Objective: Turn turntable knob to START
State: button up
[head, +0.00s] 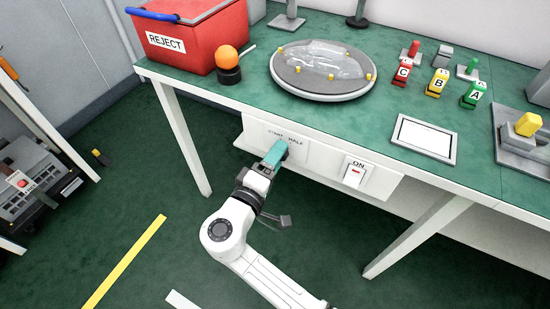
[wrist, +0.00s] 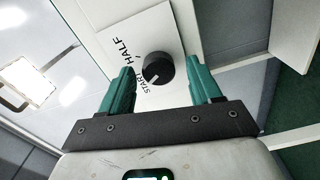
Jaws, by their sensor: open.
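The turntable knob (wrist: 157,66) is round and black, with a white mark on its lower left edge in the wrist view. It sits on a white panel (wrist: 148,28) printed START and HALF; START is at the knob's lower left, HALF at its upper left. The white mark faces the START side; I cannot tell whether it lines up exactly. My gripper (wrist: 162,80) is open, its two teal fingers on either side of the knob in the picture, with visible gaps. In the head view my gripper (head: 276,152) is at the panel below the bench edge and mostly hides the knob.
The turntable (head: 325,96) carries a clear lamp shell and yellow pegs on the green bench. A white ON switch (head: 354,172) is right of the knob. A red REJECT bin (head: 205,50), orange ball (head: 227,58) and A, B, C blocks stand on top. Bench legs flank the arm.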

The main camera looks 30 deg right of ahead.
jog(key=v, duration=1.1)
jog(key=shift+p, duration=0.4)
jog(key=shift+w+d, duration=0.1)
jog(key=shift+c, duration=0.2)
dwell(1.6)
